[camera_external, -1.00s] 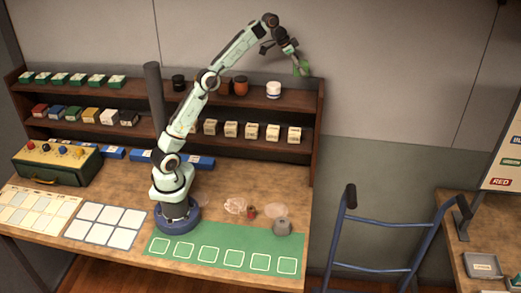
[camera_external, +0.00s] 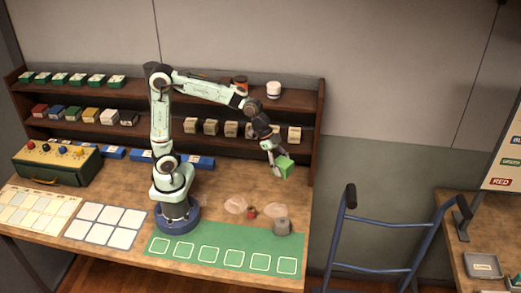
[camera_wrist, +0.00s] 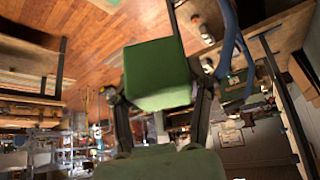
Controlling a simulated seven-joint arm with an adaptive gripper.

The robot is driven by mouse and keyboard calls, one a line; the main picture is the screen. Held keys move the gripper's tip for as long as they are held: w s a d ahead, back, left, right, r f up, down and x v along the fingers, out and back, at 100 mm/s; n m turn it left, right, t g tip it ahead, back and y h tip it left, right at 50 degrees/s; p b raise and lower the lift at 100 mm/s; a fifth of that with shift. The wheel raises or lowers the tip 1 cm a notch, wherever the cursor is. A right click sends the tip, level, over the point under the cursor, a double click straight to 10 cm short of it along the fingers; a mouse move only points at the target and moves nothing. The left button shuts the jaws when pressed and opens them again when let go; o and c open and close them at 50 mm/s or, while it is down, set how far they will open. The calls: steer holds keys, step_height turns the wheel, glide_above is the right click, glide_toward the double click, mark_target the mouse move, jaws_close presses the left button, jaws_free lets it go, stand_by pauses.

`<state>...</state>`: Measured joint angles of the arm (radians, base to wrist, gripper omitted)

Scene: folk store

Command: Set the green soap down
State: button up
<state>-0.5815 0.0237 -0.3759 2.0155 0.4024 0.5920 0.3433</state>
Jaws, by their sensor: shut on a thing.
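The green soap (camera_external: 285,167) is a green block held up in the air at the right end of the workbench, in front of the shelf. My gripper (camera_external: 276,165) is shut on it. In the wrist view the green soap (camera_wrist: 158,72) fills the middle between the two fingers of my gripper (camera_wrist: 160,98). A green mat (camera_external: 225,249) with a row of white square outlines lies along the bench's front edge, below and to the left of the soap. Its squares are empty.
A grey weight-like object (camera_external: 281,226) and a small red item (camera_external: 251,212) stand behind the mat, beside clear rounded pieces (camera_external: 235,205). The wooden shelf (camera_external: 318,130) holds boxes and jars. A blue hand truck (camera_external: 372,268) stands right of the bench.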

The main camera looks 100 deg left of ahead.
steer(key=s+d+f+m+g+h, duration=0.2)
steer(key=f+m, duration=0.2)
steer(key=f, duration=0.2)
steer(key=s+d+f+m+g+h, duration=0.1)
steer(key=d+f+m, duration=0.2)
steer(key=f, duration=0.2)
steer(key=m+g, duration=0.3)
steer(key=m, duration=0.2)
glide_above(242, 256)
steer(key=a, duration=0.2)
step_height(242, 256, down, 10)
steer(key=shift+h, duration=0.4)
step_height(242, 256, down, 8)
steer(key=shift+d+f, duration=0.1)
steer(key=shift+f, duration=0.1)
steer(key=o, duration=1.2)
